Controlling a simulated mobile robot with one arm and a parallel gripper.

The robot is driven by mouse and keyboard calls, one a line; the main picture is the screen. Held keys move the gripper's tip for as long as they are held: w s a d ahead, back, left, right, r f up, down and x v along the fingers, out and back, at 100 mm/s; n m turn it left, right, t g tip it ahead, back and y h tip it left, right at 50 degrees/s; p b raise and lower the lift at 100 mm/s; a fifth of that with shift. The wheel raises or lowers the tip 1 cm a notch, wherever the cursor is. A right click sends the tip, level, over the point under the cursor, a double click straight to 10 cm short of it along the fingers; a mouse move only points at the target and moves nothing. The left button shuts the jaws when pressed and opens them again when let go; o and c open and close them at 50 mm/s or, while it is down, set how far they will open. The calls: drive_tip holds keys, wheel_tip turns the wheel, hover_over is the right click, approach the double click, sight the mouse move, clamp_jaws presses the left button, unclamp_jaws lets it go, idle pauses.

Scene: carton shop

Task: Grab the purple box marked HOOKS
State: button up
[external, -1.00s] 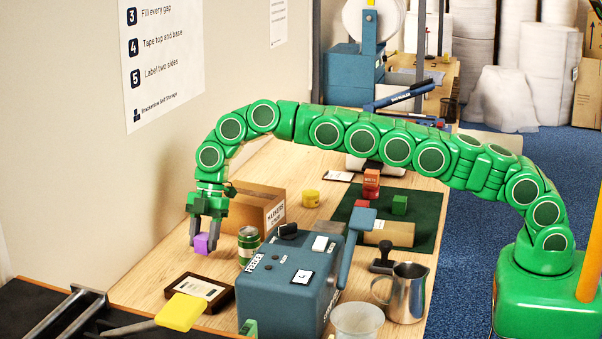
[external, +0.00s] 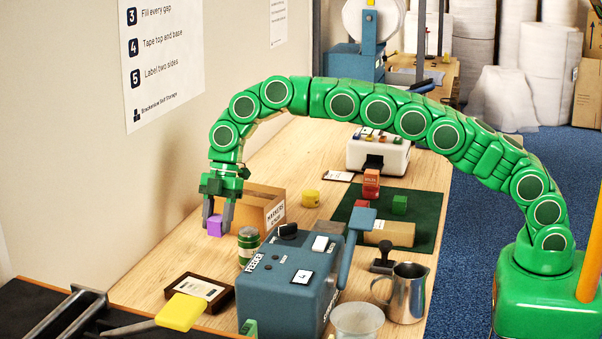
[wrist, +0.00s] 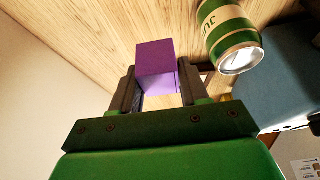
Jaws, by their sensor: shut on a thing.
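The purple box (external: 215,226) is a small cube held between the fingers of my gripper (external: 218,222), in front of the open carton at the left of the bench. In the wrist view the purple box (wrist: 156,62) sits between the two dark fingers of my gripper (wrist: 158,92), which is shut on it. The box appears to be above the wooden bench top. Its HOOKS marking cannot be read in either view.
A green can (external: 249,245) stands close to the right of the box, by the blue feeder machine (external: 290,280). The cardboard carton (external: 258,208) is just behind. A dark framed card (external: 200,291) lies in front. The wall is at the left.

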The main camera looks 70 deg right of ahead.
drive_tip(key=s+d+r, duration=0.2)
drive_tip(key=s+r, duration=0.3)
drive_tip(key=s, duration=0.5)
drive_tip(key=shift+d+r, duration=0.25)
drive_tip(key=shift+r, duration=0.1)
